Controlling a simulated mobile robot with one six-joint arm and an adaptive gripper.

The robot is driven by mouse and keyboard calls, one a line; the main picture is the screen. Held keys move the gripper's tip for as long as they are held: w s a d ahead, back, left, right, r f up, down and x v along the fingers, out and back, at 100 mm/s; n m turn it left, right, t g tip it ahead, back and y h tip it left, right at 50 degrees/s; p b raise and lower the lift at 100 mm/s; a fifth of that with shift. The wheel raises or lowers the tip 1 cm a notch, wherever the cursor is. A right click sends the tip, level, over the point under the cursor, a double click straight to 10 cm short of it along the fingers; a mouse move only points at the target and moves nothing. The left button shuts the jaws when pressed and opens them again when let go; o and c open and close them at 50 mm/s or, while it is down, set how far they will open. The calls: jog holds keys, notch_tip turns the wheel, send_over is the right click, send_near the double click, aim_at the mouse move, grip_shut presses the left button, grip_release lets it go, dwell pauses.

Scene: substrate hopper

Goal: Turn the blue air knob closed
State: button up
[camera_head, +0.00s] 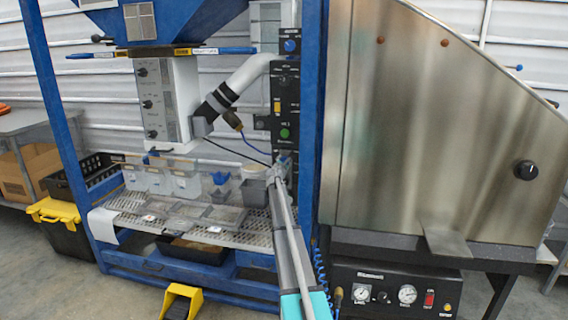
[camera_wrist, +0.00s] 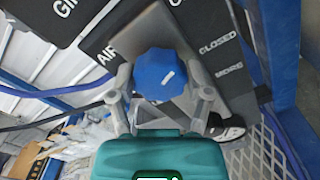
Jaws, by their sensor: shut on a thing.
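The blue air knob (camera_wrist: 158,73) sits on a dark panel plate lettered AIR, CLOSED and MORE in the wrist view. It has a lobed rim and a short white mark on its face, slightly right of centre. My gripper (camera_wrist: 161,88) is shut on the knob, with one grey finger on its left and one on its right. In the head view my gripper (camera_head: 277,170) reaches the lower end of the black control panel (camera_head: 285,100). The held knob is too small and covered to make out there.
Another blue knob (camera_head: 290,46) is at the panel's top. A perforated shelf (camera_head: 245,239) with clear bins stands left of my arm. A blue frame post (camera_head: 310,120) and a large steel hopper (camera_head: 430,120) are close on the right.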

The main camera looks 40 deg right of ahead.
jog(key=m, duration=0.7)
jog(key=shift+d, duration=0.1)
jog(key=m, duration=0.6)
jog(key=shift+m, duration=0.4)
jog(key=o, duration=1.1)
jog(key=shift+o, duration=0.2)
jog(key=shift+n, duration=0.5)
